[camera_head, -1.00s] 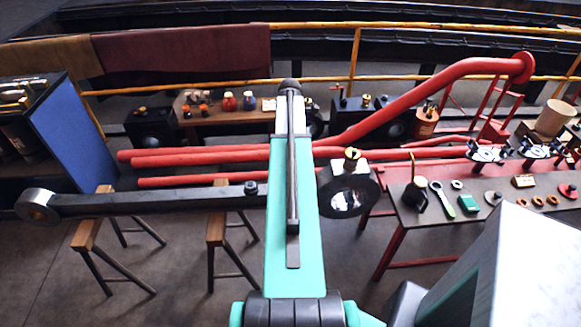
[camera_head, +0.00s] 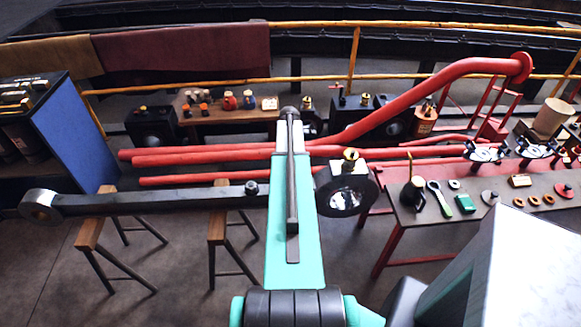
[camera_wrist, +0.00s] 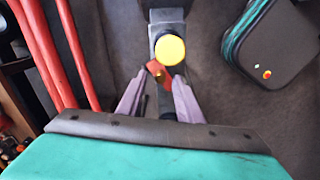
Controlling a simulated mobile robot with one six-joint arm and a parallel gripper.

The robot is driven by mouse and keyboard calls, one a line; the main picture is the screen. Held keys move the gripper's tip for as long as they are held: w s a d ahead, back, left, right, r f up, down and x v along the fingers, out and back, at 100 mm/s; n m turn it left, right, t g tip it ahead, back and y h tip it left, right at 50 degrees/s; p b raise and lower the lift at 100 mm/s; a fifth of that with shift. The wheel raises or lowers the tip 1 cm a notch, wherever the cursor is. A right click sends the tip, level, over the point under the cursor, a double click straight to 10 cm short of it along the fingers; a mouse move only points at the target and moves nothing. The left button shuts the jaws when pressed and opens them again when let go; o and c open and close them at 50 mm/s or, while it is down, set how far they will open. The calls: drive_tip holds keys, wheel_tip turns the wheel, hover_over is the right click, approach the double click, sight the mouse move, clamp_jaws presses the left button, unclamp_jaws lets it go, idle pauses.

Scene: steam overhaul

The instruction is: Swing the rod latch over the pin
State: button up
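A long dark rod (camera_head: 150,203) lies level across the left in the head view, with a ringed end at far left. A round-bored end with a yellow cap (camera_head: 350,157) stands right of my arm. In the wrist view the grey rod (camera_wrist: 166,16) runs away from me, with a round yellow cap (camera_wrist: 170,50) on it. A small red latch piece (camera_wrist: 157,71) with a brass-coloured spot sits just nearer than the cap. My gripper (camera_wrist: 159,78) has its two fingers apart, one either side of the latch; firm contact is not visible. My arm hides the gripper in the head view. I cannot make out the pin clearly.
Wooden-topped trestles (camera_head: 90,232) stand under the rod. Red pipes (camera_head: 200,157) run behind it. A table (camera_head: 420,215) with small parts stands at right. A blue panel (camera_head: 72,130) stands at left. A dark rounded case (camera_wrist: 275,45) is at upper right in the wrist view.

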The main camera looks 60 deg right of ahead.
drive_tip(key=shift+f, duration=0.65)
clamp_jaws()
drive_tip(key=shift+m, duration=0.3)
drive_tip(key=shift+s+a+f+m+b, duration=0.1)
drive_tip(key=shift+s+m+b, duration=0.1)
drive_tip(key=shift+m+b, duration=0.35)
drive_tip(key=shift+s+a+m+b, duration=0.15)
drive_tip(key=shift+m+b, duration=0.2)
drive_tip(key=shift+m, duration=0.3)
drive_tip(key=shift+s+a+m+b, duration=0.1)
drive_tip(key=shift+m+b, duration=0.2)
drive_tip(key=shift+m, duration=0.3)
